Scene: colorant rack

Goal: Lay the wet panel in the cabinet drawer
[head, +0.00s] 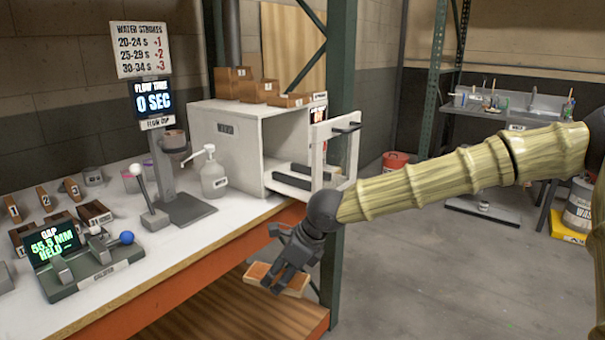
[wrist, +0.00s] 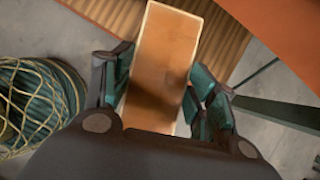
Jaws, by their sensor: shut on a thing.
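The wet panel (wrist: 162,62) is a flat orange-brown board with pale edges, held between the fingers of my gripper (wrist: 155,100) in the wrist view. In the head view my gripper (head: 287,272) points down in front of the bench's front edge, with the panel (head: 278,279) at its fingertips. The white cabinet (head: 235,142) stands on the bench, up and left of my gripper. Its drawer (head: 292,181) is pulled out at the right, with dark bars in it and a white upright front (head: 336,150). The panel is outside the drawer and below the bench top.
The bench's orange front beam (head: 175,268) and green post (head: 336,225) are close to my gripper. A wooden lower shelf (head: 240,318) lies beneath. A pump bottle (head: 213,176) and flow cup stand (head: 184,195) are left of the cabinet. Open floor lies right.

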